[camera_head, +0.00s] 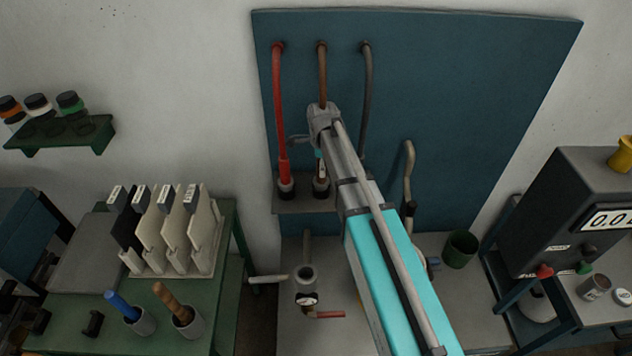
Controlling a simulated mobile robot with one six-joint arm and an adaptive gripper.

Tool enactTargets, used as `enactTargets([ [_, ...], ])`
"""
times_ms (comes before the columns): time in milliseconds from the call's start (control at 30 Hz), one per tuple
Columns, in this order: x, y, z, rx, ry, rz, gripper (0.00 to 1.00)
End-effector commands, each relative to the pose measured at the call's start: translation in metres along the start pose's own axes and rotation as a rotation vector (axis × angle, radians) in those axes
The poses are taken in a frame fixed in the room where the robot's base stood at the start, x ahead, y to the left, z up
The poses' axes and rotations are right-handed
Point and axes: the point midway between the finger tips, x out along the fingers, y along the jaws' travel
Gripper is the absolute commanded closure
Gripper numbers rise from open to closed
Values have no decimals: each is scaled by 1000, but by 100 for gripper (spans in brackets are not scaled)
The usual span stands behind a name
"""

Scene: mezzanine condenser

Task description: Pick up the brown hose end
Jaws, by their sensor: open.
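The brown hose (322,68) hangs from the top of the blue panel. It runs down behind my wrist, which hides its middle part. Its lower end seems to stand in a dark holder (321,187) on a small grey shelf, partly covered by my arm. My gripper (316,146) is open in front of the hose, just above the holder. Its fingertips are small and partly hidden, so I cannot tell whether they touch the hose.
A red hose (279,105) stands in a holder close on the left. A dark grey hose (366,95) hangs close on the right. A green cup (459,249) and a meter box (570,215) are at the right.

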Motion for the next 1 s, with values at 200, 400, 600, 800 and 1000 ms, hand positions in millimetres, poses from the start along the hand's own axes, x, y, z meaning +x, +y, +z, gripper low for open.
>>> enactTargets([
  [200, 2, 0, 0, 0, 0, 0, 14],
  [400, 2, 0, 0, 0, 0, 0, 14],
  [600, 2, 0, 0, -1, 0, 0, 14],
  [800, 2, 0, 0, -1, 0, 0, 43],
  [1000, 2, 0, 1, -1, 0, 0, 81],
])
